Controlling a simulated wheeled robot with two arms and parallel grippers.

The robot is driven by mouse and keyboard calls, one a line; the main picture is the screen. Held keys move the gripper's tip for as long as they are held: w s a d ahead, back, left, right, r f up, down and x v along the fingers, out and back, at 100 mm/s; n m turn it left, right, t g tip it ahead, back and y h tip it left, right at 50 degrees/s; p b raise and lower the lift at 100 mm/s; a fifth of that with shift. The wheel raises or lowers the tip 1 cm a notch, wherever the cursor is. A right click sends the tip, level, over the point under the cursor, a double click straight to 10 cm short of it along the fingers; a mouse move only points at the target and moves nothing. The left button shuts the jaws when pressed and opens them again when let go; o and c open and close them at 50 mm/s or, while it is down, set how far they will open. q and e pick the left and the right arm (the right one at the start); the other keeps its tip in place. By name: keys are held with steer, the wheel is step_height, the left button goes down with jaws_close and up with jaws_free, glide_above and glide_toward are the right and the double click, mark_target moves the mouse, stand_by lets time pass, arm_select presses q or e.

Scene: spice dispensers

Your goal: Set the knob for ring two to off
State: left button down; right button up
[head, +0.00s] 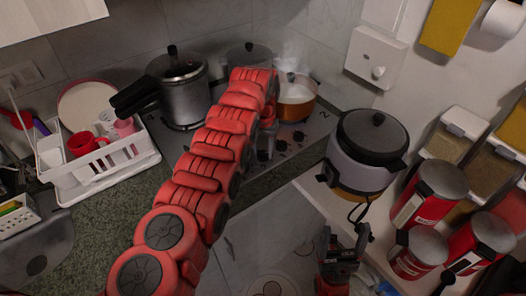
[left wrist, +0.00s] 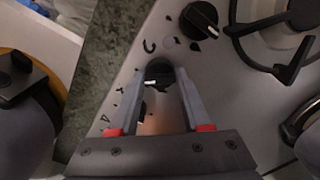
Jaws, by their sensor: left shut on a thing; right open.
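The stove (head: 316,130) has a row of black control knobs along its front edge. My left arm reaches over the stove, and my left gripper (head: 266,145) is at the knob row. In the left wrist view my left gripper (left wrist: 160,88) is shut on a black knob (left wrist: 158,73), one finger on each side. A second black knob (left wrist: 200,18) is free beyond it, with a white pointer mark. A further knob is partly hidden by the left finger. I cannot read which ring the gripped knob serves. My right gripper (head: 341,256) is open and empty, low over the floor.
A pressure cooker (head: 182,95), a lidded pot (head: 249,57) and a steaming orange pot (head: 297,96) stand on the stove. A rice cooker (head: 363,155) and red canisters (head: 431,190) are at the right. A dish rack (head: 95,160) is at the left.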

arm_select(q)
steer(key=n+b, duration=0.2)
steer(key=shift+f+n, duration=0.2)
steer(key=shift+n, duration=0.1)
steer(key=n+b, duration=0.1)
steer(key=n, duration=0.1)
steer(key=shift+n+b, duration=0.35)
steer(key=shift+n, duration=0.05)
steer(key=shift+r+n, duration=0.15)
steer(key=shift+n, duration=0.65)
steer(key=shift+r+n, duration=0.1)
steer(key=shift+n, duration=0.8)
steer(key=n, duration=0.5)
steer(key=shift+n, duration=0.3)
steer(key=n, duration=0.4)
steer(key=shift+n, duration=0.3)
steer(key=n, duration=0.4)
steer(key=shift+p, duration=0.3)
steer(key=n, duration=0.5)
